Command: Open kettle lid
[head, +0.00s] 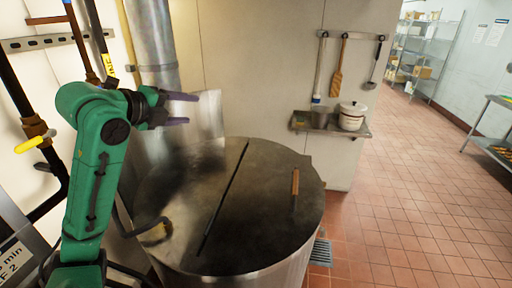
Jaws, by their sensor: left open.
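The kettle (285,262) is a large round steel vessel in the middle of the head view. Its flat lid (262,225) lies level on top, crossed by a dark straight seam. A brown upright handle (295,183) stands on the right part of the lid. My left gripper (188,109) is open and empty, with its purple fingers pointing right. In the picture it is above and left of the lid, apart from the handle. My right gripper is not in view.
Pipes with a yellow valve handle (30,144) run along the left wall. A wall shelf (318,128) behind the kettle holds a white pot (352,116); utensils hang above it. A wire rack (428,55) stands far right. The tiled floor at right is mostly clear.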

